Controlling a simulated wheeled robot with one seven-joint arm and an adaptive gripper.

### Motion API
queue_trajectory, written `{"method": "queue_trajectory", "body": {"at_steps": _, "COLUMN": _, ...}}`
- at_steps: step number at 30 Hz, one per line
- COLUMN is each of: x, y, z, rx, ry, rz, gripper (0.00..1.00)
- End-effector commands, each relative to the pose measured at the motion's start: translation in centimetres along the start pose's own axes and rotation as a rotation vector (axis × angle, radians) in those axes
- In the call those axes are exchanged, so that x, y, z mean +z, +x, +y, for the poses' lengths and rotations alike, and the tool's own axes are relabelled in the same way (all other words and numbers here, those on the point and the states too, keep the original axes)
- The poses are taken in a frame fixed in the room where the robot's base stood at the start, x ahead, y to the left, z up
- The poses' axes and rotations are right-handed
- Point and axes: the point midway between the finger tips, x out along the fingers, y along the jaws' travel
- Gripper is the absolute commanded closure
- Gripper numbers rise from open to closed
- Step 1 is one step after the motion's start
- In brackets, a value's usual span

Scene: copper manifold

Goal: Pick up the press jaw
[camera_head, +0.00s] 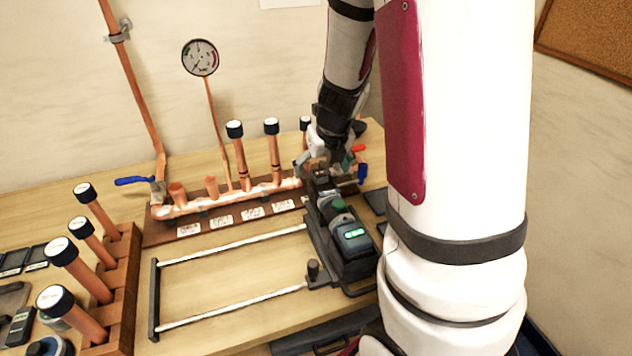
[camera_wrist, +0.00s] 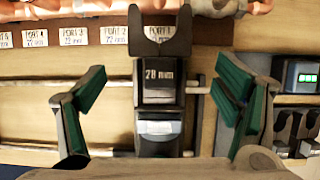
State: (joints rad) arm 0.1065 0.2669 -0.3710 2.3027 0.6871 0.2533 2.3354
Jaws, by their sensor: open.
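The press jaw (camera_wrist: 160,60) is a dark piece with a forked, U-shaped top and a millimetre label, perhaps 28 mm. In the wrist view it stands centred between my fingers, its fork towards the copper pipe. A pale panel shows below the label. My gripper (camera_wrist: 163,88) is open, with green-padded fingers on both sides of the piece and visible gaps to it. In the head view my gripper (camera_head: 319,158) is at the manifold's right end, above the black press tool (camera_head: 340,222) with its green display. I cannot clearly tell the jaw apart there.
The copper manifold (camera_head: 230,200) with upright capped pipes stands behind. A frame with two rails (camera_head: 232,244) lies left of the tool. A wooden rack (camera_head: 122,290) of capped pipes is at left. A gauge (camera_head: 200,58) rises behind. Bare table shows between the rails.

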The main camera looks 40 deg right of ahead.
Motion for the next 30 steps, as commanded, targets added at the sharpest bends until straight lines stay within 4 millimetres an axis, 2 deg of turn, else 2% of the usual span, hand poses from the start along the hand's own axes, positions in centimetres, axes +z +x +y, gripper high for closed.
{"method": "queue_trajectory", "body": {"at_steps": 1, "x": 0.1, "y": 1.1, "z": 0.0, "rx": -0.001, "ry": 0.003, "rz": 0.002, "gripper": 0.16}}
{"method": "queue_trajectory", "body": {"at_steps": 7, "x": 0.1, "y": 3.4, "z": 0.0, "rx": -0.001, "ry": 0.002, "rz": 0.002, "gripper": 0.16}}
{"method": "queue_trajectory", "body": {"at_steps": 18, "x": 0.1, "y": 4.0, "z": 0.1, "rx": 0.000, "ry": 0.000, "rz": 0.001, "gripper": 0.16}}
{"method": "queue_trajectory", "body": {"at_steps": 19, "x": 0.1, "y": 4.0, "z": 0.1, "rx": 0.000, "ry": 0.000, "rz": 0.001, "gripper": 0.19}}
{"method": "queue_trajectory", "body": {"at_steps": 20, "x": 0.1, "y": 4.0, "z": 0.1, "rx": 0.000, "ry": 0.000, "rz": 0.001, "gripper": 0.25}}
{"method": "queue_trajectory", "body": {"at_steps": 25, "x": 0.1, "y": 4.0, "z": 0.1, "rx": 0.000, "ry": 0.000, "rz": 0.001, "gripper": 0.64}}
{"method": "queue_trajectory", "body": {"at_steps": 26, "x": 0.1, "y": 4.0, "z": 0.1, "rx": 0.000, "ry": 0.000, "rz": 0.001, "gripper": 0.68}}
{"method": "queue_trajectory", "body": {"at_steps": 30, "x": 0.2, "y": 3.9, "z": 0.0, "rx": -0.001, "ry": 0.000, "rz": -0.002, "gripper": 0.68}}
